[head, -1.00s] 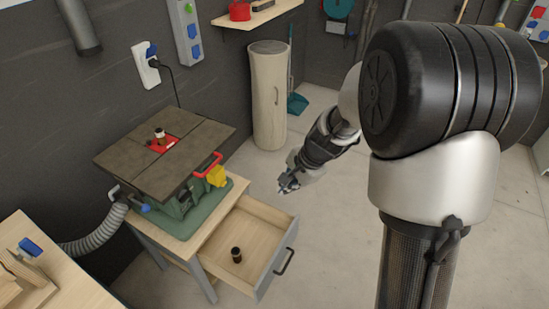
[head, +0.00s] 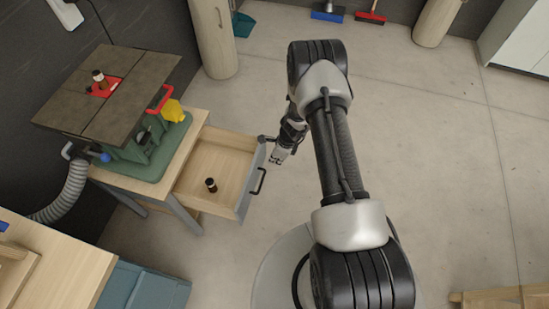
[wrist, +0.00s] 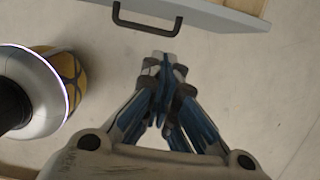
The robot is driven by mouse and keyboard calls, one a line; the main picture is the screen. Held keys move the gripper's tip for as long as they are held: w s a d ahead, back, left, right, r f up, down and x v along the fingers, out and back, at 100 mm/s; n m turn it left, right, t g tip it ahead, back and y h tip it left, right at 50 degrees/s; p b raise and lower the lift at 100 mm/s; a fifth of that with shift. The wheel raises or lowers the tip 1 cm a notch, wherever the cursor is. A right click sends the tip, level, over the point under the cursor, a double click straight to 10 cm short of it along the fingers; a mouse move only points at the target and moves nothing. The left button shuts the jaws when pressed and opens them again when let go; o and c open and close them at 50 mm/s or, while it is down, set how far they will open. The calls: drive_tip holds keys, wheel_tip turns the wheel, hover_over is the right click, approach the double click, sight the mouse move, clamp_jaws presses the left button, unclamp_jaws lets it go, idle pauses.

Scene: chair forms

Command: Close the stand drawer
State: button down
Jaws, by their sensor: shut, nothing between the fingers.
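The stand drawer (head: 222,164) is pulled out of the wooden stand (head: 190,138) under the green machine. A small dark bottle-like object (head: 211,185) stands inside it. The drawer's black handle (head: 259,181) is on its grey front panel, and the handle also shows at the top of the wrist view (wrist: 147,22). My gripper (head: 276,158) is to the right of the drawer front, close to it in the head view. In the wrist view its fingers (wrist: 160,65) are together and empty, with a gap of floor between them and the handle.
The green machine (head: 148,138) with a dark table top (head: 105,95) stands on the stand. A workbench (head: 50,265) and blue cabinet (head: 145,290) are at lower left. A beige cylinder (head: 213,38) is at the back. The floor to the right is mostly clear.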

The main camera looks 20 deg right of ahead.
drive_tip(key=w+a+f, duration=0.1)
drive_tip(key=f, duration=0.1)
drive_tip(key=w+a+f+b, duration=0.1)
drive_tip(key=a+f, duration=0.1)
drive_tip(key=w+a+f+b, duration=0.1)
drive_tip(key=f, duration=0.1)
drive_tip(key=shift+w+a, duration=0.15)
drive_tip(key=shift+a, duration=0.1)
